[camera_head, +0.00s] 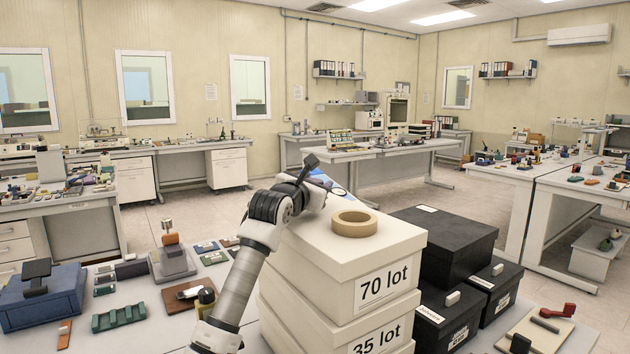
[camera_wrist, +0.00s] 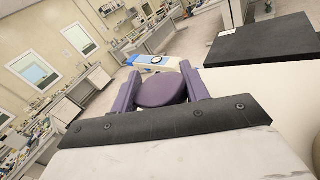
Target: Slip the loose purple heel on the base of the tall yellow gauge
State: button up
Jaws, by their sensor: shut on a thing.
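The purple heel (camera_wrist: 160,91) shows in the wrist view, held between the two purplish-grey fingers of my gripper (camera_wrist: 160,84). My gripper is shut on it. I cannot make out the tall yellow gauge for certain in either view. A small yellow thing with a dark top (camera_head: 206,297) stands on the near table, partly covered by my arm; I cannot tell what it is. A blue and white piece (camera_wrist: 152,62) lies beyond the heel in the wrist view.
Stacked cream boxes (camera_head: 345,245) carry a tape roll (camera_head: 354,223). Black boxes (camera_head: 443,243) stand to their right. A blue box (camera_head: 42,296), a green ridged block (camera_head: 119,317) and a metal stand (camera_head: 172,262) crowd the near table's left side.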

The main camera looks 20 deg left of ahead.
jog(key=shift+f, duration=0.1)
jog(key=o, duration=1)
